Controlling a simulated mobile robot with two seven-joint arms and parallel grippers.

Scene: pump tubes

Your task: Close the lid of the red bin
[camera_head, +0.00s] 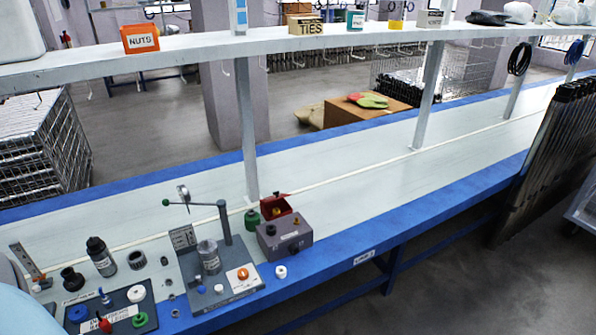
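A small red bin (268,207) stands on the white bench top, behind a grey-purple box and beside a green knobbed part. Its dark inside shows with a small yellowish item in it, so it looks open. A red flap with a dark knob stands at its back edge and seems to be the lid; its exact angle is too small to tell. The front of the bin is partly hidden by the grey-purple box (285,240). Neither of my grippers is in view. A pale rounded part at the lower left edge may be my own arm.
A green knobbed part (252,219) stands close left of the bin. A grey fixture (222,277) with a post and lever arm stands left of it. A tray (108,312) of parts lies at lower left. A shelf (300,42) crosses above; the bench is clear to the right.

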